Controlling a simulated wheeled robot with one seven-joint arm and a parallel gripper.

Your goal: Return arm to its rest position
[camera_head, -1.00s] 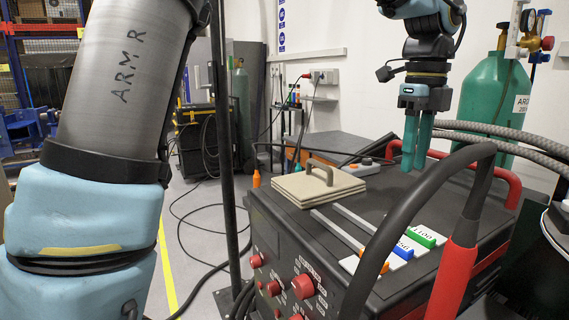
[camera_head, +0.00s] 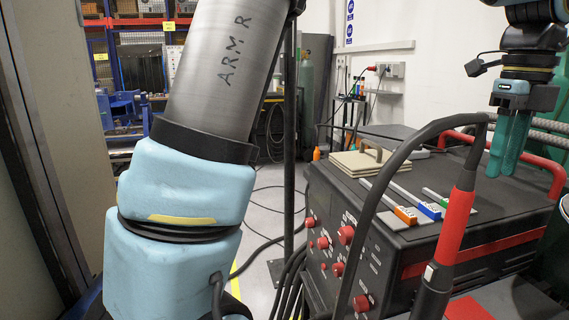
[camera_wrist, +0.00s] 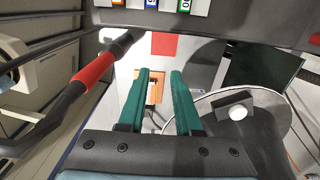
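My gripper (camera_head: 508,148) has two teal fingers pointing down at the right of the head view. It is over or beside the right part of the dark welding machine (camera_head: 480,222); the exact height is unclear. In the wrist view my gripper (camera_wrist: 160,75) shows a clear gap between the fingertips. Nothing is between them; only things further off show through the gap. The machine's dark edge (camera_wrist: 225,18) runs across the top of that view. The arm's rest position is not marked in either view.
Orange, blue and green tags (camera_head: 430,210) and a stack of beige plates (camera_head: 352,165) lie on the machine. A thick black cable with a red sleeve (camera_head: 455,225) arches in front. A red rail (camera_head: 553,155) stands near the fingers. Floor (camera_head: 262,205) shows left of the machine.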

